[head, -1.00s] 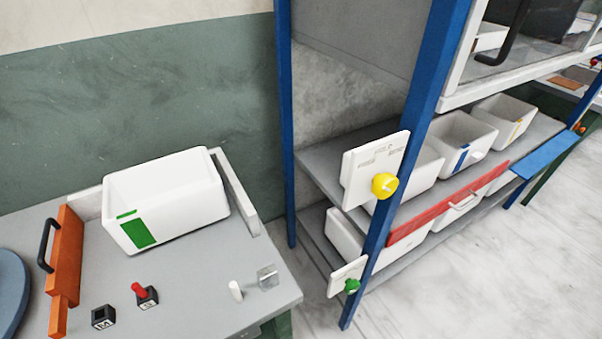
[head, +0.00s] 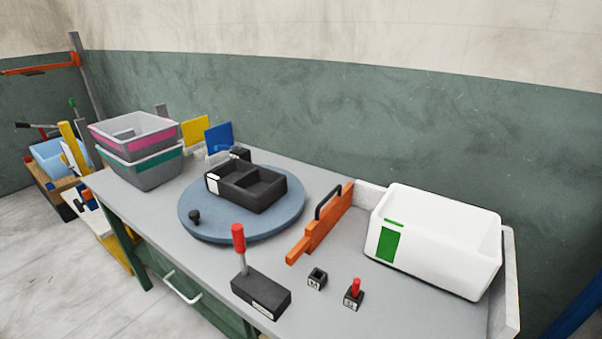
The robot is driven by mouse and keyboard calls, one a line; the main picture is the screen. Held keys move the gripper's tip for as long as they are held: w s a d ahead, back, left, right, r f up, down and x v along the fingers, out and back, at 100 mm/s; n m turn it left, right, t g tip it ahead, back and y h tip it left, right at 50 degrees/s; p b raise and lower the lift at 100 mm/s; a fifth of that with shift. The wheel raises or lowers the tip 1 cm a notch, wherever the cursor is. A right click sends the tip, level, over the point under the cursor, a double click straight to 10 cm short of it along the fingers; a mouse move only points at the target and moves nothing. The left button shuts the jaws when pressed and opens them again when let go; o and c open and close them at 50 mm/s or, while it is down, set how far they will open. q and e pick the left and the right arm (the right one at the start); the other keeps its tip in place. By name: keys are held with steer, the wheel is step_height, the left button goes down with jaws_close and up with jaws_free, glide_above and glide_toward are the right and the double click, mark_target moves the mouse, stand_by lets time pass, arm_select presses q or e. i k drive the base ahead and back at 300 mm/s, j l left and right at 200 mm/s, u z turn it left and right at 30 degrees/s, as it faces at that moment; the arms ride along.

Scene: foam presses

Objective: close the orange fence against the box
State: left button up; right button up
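The orange fence (head: 328,224) stands on the grey bench top in the head view, with a black handle (head: 327,202) on its upper edge. The white box (head: 436,243) with a green label sits to the right of the fence. A strip of bare bench top shows between fence and box at the front, so they are apart there. A light grey wall stands behind and to the right of the box. Neither of my grippers shows in the head view.
A blue round turntable (head: 248,233) bearing a black divided tray (head: 245,187) is left of the fence. A black block with a red-handled lever (head: 261,293) and two small black blocks stand in front. Stacked grey bins (head: 140,165) are at the far left.

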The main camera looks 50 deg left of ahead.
mark_target(325, 220)
steer(key=u, duration=1.3)
